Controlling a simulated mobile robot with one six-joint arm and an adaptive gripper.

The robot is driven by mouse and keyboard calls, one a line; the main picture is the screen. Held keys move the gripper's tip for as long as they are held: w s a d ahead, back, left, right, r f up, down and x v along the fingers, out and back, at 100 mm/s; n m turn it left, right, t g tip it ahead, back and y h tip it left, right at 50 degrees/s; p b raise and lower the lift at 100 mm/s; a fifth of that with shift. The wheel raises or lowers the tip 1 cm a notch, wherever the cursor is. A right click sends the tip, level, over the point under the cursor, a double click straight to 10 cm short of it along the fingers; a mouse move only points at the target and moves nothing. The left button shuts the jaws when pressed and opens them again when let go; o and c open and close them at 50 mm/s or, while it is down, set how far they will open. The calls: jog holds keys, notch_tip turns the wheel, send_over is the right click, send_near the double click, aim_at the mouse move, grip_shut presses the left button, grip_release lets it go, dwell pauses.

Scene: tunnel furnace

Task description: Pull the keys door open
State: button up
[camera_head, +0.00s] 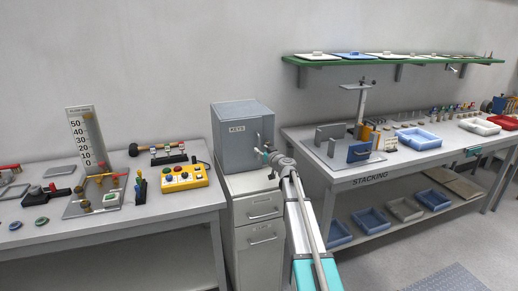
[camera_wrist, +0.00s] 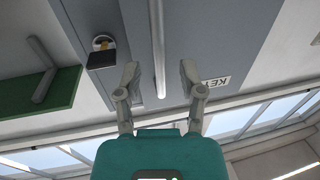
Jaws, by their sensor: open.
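The grey keys cabinet (camera_head: 232,150) stands on a white drawer unit, with a KEYS label near its top. The label (camera_wrist: 216,82) also shows in the wrist view, upside down. The keys door looks shut. A long pale bar handle (camera_wrist: 158,45) on it runs between my gripper's fingers. My gripper (camera_wrist: 160,74) is open, with one finger on each side of the bar's end; I cannot tell whether either touches it. In the head view my gripper (camera_head: 264,152) is at the cabinet's right front, partly hidden by my arm.
The white drawer unit (camera_head: 257,207) has bar handles below.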

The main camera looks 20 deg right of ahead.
jog(key=shift+w+a, duration=0.25)
jog(key=shift+w, duration=1.05)
jog(key=shift+c, duration=0.2)
grip_shut()
